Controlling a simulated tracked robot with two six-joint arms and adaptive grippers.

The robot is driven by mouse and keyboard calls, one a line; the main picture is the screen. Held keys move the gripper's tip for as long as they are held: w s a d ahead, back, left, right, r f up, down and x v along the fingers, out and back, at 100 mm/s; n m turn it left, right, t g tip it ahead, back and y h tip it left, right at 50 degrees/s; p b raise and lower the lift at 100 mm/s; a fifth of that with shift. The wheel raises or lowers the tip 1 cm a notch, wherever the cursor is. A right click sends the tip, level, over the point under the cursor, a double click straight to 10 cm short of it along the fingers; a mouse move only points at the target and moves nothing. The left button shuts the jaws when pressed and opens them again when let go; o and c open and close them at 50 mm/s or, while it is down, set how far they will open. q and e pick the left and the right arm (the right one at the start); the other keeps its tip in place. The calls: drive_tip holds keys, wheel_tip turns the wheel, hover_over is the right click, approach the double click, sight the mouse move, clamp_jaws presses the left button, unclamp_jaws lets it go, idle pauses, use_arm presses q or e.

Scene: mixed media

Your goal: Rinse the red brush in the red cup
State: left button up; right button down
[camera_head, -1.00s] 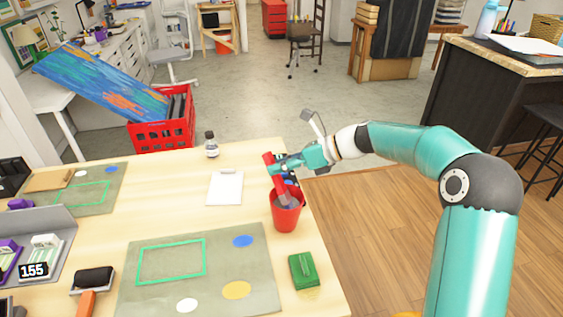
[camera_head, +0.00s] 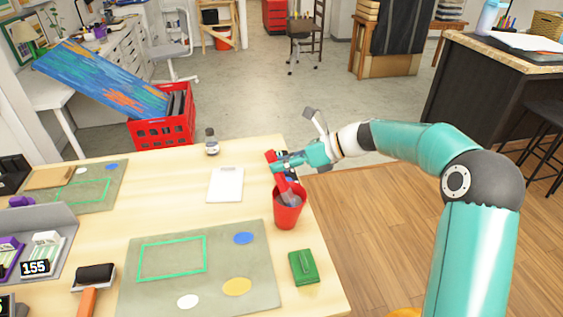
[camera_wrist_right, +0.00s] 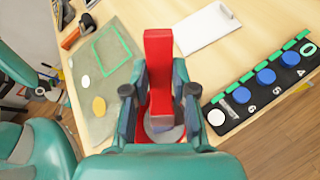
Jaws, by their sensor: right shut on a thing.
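The red cup (camera_head: 287,210) stands upright near the right edge of the table, with greyish contents showing inside. My right gripper (camera_head: 283,169) is above the cup and shut on the red brush (camera_head: 271,157). The brush is tilted, and its lower end goes into the cup's mouth. In the right wrist view the brush (camera_wrist_right: 158,65) lies between the two fingers of the gripper (camera_wrist_right: 160,100), and the cup is mostly hidden behind it. My left gripper is not in view.
A green block (camera_head: 303,267) lies in front of the cup. A grey-green mat (camera_head: 215,285) with colour spots lies to its left. A white clipboard (camera_head: 226,185) and a small bottle (camera_head: 211,142) are farther back. A dark strip with blue discs (camera_wrist_right: 265,76) is beside the gripper.

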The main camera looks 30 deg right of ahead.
drive_tip(key=shift+s+d, duration=0.2)
drive_tip(key=shift+d, duration=0.05)
drive_tip(key=shift+w+a+p, duration=0.5)
drive_tip(key=shift+w+a, duration=0.2)
drive_tip(key=shift+a, duration=0.25)
drive_tip(key=shift+d, duration=0.1)
drive_tip(key=shift+s+d, duration=0.7)
drive_tip(key=shift+d, duration=0.15)
drive_tip(key=shift+a+p, duration=0.1)
drive_tip(key=shift+p, duration=0.2)
